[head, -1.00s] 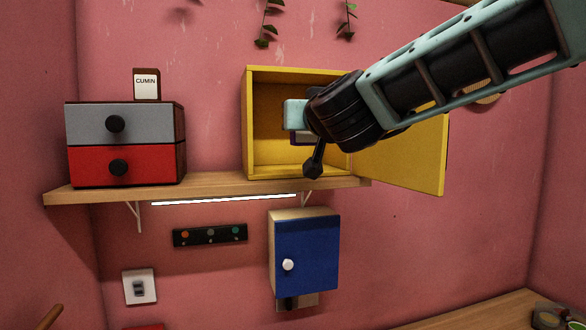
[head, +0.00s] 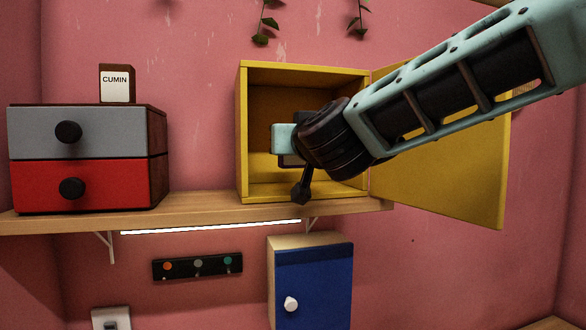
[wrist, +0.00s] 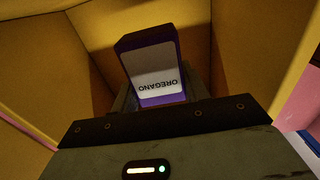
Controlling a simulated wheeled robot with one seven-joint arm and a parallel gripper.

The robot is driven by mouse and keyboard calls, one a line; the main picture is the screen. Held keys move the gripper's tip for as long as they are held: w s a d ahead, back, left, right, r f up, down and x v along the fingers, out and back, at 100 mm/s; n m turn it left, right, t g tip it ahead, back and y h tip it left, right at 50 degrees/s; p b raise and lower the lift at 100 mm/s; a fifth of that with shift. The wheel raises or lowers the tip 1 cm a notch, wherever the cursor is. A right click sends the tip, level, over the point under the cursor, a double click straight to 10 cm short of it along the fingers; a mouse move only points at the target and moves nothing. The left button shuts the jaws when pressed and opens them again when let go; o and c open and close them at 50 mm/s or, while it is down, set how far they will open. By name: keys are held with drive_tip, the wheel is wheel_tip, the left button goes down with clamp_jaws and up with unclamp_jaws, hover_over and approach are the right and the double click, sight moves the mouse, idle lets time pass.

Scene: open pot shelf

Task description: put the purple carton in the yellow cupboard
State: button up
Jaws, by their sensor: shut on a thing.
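The purple carton (wrist: 160,72) has a white label reading OREGANO, upside down in the wrist view. My gripper (wrist: 162,98) is shut on it, a finger on either side. The yellow cupboard (head: 240,135) stands on the shelf with its door (head: 440,155) swung open to the right. In the head view my gripper (head: 284,139) is in front of the cupboard's opening, reaching inside, and only a small part of the carton (head: 290,160) shows below it. Yellow walls surround the carton in the wrist view. I cannot tell if it touches the cupboard floor.
The wooden shelf (head: 210,213) also bears a grey and red drawer unit (head: 110,130) on the left, with a cumin box (head: 117,88) on top. A blue-doored cabinet (head: 315,285) and a hook rail (head: 198,264) are below. The shelf between drawers and cupboard is clear.

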sight(294, 163)
drive_tip(key=shift+f, duration=2.05)
drive_tip(key=shift+f, duration=0.1)
drive_tip(key=shift+f, duration=0.15)
drive_tip(key=o, duration=1)
drive_tip(key=shift+r, duration=0.2)
drive_tip(key=s+b, duration=0.1)
drive_tip(key=s, duration=0.3)
drive_tip(key=s+d+b, duration=0.1)
drive_tip(key=s, duration=0.3)
drive_tip(key=s+d+b, duration=0.1)
drive_tip(key=s, duration=0.3)
drive_tip(key=shift+d, duration=0.15)
